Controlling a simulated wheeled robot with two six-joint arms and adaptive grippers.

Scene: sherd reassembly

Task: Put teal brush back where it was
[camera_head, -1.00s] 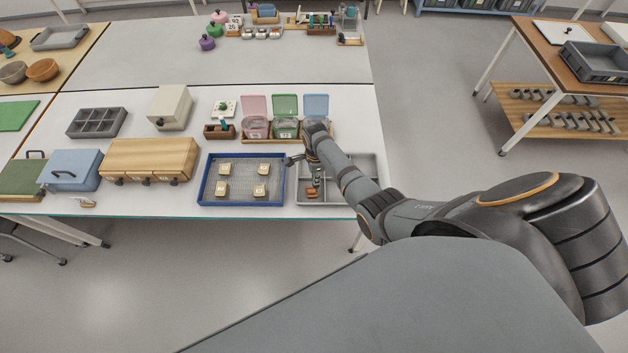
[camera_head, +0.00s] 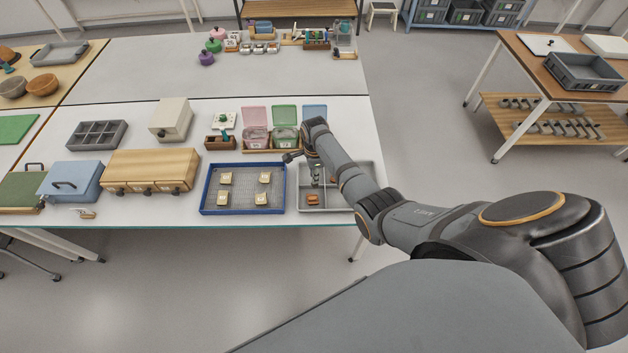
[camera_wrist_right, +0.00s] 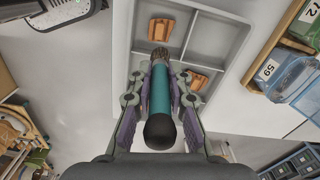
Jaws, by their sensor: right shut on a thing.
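The teal brush (camera_wrist_right: 160,100) is held between the fingers of my right gripper (camera_wrist_right: 160,88). Its dark rounded end is nearest the wrist camera and its bristles point away toward the grey divided tray (camera_wrist_right: 225,30). In the head view my right gripper (camera_head: 316,178) is above the left part of that tray (camera_head: 345,207), and the brush is too small there to make out well. Orange-brown sherds lie in the tray, one (camera_wrist_right: 160,28) beyond the bristles and one (camera_wrist_right: 197,80) to the right. My left gripper is not in view.
A blue-rimmed tray (camera_head: 203,190) with several tan labelled pieces stands just left of the grey tray. Behind are lidded bins, pink (camera_head: 255,117) and green (camera_head: 285,112), and a small brown box (camera_head: 219,142) with something teal. A wooden drawer box (camera_head: 150,170) stands further left.

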